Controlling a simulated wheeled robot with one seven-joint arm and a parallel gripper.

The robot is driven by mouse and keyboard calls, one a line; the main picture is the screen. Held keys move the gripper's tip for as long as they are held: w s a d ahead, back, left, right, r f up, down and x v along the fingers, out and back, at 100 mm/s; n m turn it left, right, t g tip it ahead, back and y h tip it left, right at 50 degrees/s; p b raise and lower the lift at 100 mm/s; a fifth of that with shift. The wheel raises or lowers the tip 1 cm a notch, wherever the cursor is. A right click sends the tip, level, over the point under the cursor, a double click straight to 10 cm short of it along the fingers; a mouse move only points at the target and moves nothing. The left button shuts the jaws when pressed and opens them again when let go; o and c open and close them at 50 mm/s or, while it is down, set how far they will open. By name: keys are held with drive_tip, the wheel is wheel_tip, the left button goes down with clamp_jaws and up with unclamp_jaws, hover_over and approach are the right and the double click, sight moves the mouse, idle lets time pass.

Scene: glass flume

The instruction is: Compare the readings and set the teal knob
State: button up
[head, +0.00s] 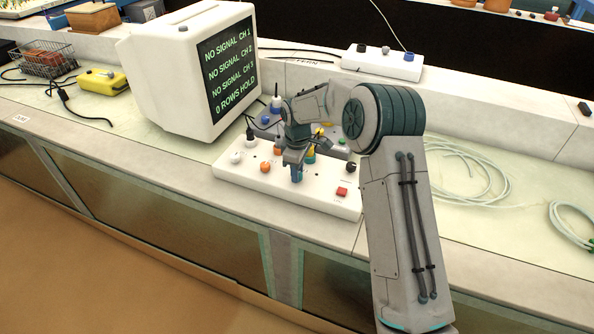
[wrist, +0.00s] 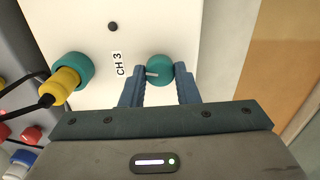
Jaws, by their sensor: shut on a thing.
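The teal knob (wrist: 159,70) is on a white panel (wrist: 110,15) beside the label "CH 3" (wrist: 118,64) in the wrist view. A pale pointer line on the knob points left in that view. My gripper (wrist: 159,88) is shut on the teal knob, one blue finger on each side. In the head view my gripper (head: 297,174) reaches down to the white control box (head: 325,205) and hides the teal knob. The monitor (head: 229,66) reads "NO SIGNAL CH 1", "NO SIGNAL CH 2", "NO SIGNAL CH 3" and "0 ROWS HOLD".
The box also carries an orange knob (head: 265,167), a black knob (head: 351,167) and a red button (head: 342,191). A yellow plug (wrist: 65,83) sits in a teal socket left of the knob. Coiled tubing (head: 480,180) lies to the right, a yellow device (head: 103,83) to the left.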

drive_tip(key=shift+n, duration=1.1)
drive_tip(key=shift+r, duration=0.1)
drive_tip(key=o, duration=1)
wheel_tip(320, 180, up, 14)
drive_tip(key=shift+f+b, duration=0.15)
drive_tip(key=shift+b, duration=0.15)
